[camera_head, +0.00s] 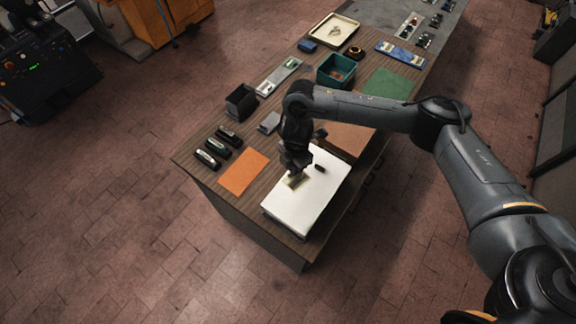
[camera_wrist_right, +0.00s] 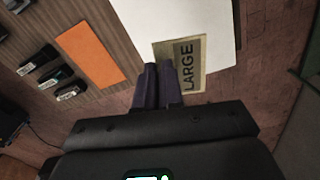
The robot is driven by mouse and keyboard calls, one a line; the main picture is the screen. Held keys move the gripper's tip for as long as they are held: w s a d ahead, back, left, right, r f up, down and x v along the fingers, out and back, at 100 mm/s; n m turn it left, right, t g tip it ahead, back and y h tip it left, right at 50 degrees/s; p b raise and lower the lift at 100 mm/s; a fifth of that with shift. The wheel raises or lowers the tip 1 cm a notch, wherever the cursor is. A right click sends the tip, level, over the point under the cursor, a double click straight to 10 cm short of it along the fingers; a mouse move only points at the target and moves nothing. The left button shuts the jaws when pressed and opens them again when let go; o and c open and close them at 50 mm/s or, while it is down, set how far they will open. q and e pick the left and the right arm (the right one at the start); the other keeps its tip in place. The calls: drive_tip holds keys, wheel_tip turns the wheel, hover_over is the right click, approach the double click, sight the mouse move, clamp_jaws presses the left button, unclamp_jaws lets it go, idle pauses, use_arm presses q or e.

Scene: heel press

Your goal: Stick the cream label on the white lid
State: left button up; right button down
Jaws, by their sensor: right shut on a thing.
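The cream label (camera_head: 297,182) shows over the white lid (camera_head: 312,200) in the head view, just below my right gripper (camera_head: 294,172). In the right wrist view the label (camera_wrist_right: 188,66) reads "LARGE". My right gripper (camera_wrist_right: 163,68) is shut on its edge, with the fingers covering one corner. The label overlaps the white lid (camera_wrist_right: 190,18) in that view and reaches past its near edge. I cannot tell whether the label touches the lid. My left gripper is not in view.
A small dark block (camera_head: 320,168) shows on the lid's far part. An orange sheet (camera_head: 244,172) lies left of the lid, with several dark staplers (camera_head: 217,148) beyond it. A teal bin (camera_head: 336,71) and a black holder (camera_head: 241,101) stand farther back on the wooden table.

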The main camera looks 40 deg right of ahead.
sight(300, 178)
drive_tip(key=f, duration=0.1)
drive_tip(key=d+f+n, duration=0.1)
drive_tip(key=f+n+b, duration=0.1)
drive_tip(key=shift+s+d+f, duration=0.35)
drive_tip(key=shift+d+f, duration=0.15)
drive_tip(key=shift+f, duration=0.2)
wheel_tip(300, 178, down, 4)
drive_tip(key=b, duration=0.5)
drive_tip(key=shift+f, duration=0.1)
drive_tip(key=shift+f+b, duration=0.4)
drive_tip(key=shift+f, duration=0.4)
drive_tip(key=shift+f, duration=0.1)
drive_tip(key=shift+f, duration=0.35)
idle(0.4)
drive_tip(key=shift+s+f, duration=0.1)
drive_tip(key=shift+f, duration=0.05)
idle(0.7)
